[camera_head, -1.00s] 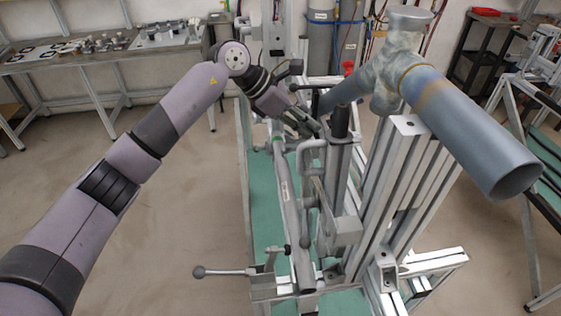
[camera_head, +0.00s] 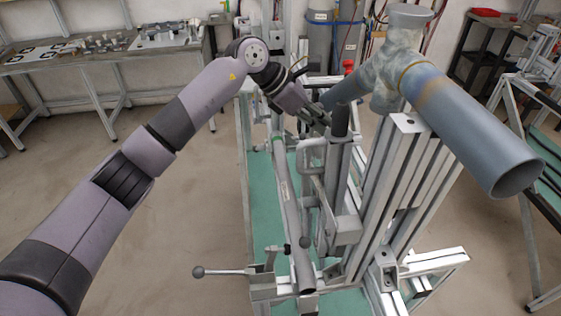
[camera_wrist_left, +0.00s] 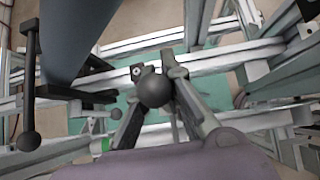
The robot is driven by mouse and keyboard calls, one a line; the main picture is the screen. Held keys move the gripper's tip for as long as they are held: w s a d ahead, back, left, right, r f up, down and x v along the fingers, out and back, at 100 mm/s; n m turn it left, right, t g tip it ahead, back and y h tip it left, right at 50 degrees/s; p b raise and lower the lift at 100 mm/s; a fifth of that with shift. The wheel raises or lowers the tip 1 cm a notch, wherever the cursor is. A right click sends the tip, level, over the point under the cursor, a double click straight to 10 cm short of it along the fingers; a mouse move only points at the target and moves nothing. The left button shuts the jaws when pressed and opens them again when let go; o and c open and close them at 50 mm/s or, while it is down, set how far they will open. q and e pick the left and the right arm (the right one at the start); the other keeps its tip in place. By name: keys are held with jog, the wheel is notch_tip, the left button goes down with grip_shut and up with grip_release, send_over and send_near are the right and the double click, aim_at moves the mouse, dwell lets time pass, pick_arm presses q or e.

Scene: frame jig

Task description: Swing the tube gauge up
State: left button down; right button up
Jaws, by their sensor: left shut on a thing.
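My left gripper (camera_head: 322,118) is at the far end of the frame jig, beside the dark top of an upright post (camera_head: 340,122). In the left wrist view its two fingers (camera_wrist_left: 156,112) are on either side of a black ball knob (camera_wrist_left: 153,90) and closed on it. The knob looks like the tube gauge's handle, but the gauge's body is not clearly told apart from the jig. A long grey tube (camera_head: 287,205) with a green band lies along the jig, left of the post. My right gripper is not in view.
A large blue-grey pipe (camera_head: 465,130) with a joint stands on aluminium profiles (camera_head: 410,190) to the right, close to my gripper. A ball-ended clamp lever (camera_head: 222,271) sticks out left at the near end. A worktable (camera_head: 100,52) stands at back left. The floor on the left is free.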

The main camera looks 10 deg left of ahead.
aim_at(309, 134)
pick_arm(q)
jog(key=shift+d+f, duration=0.1)
jog(key=shift+d, duration=0.15)
jog(key=shift+w+d+f+b, duration=0.15)
jog(key=shift+d+f+b, duration=0.05)
jog(key=shift+d, duration=0.25)
jog(key=shift+w+d+f+b, duration=0.15)
jog(key=shift+d+f, duration=0.05)
jog(key=shift+d, duration=0.25)
jog(key=c, duration=1.6)
grip_release()
jog(key=shift+a+r, duration=0.1)
jog(key=shift+r, duration=0.05)
jog(key=shift+p+v, duration=0.7)
jog(key=shift+v, duration=2.75)
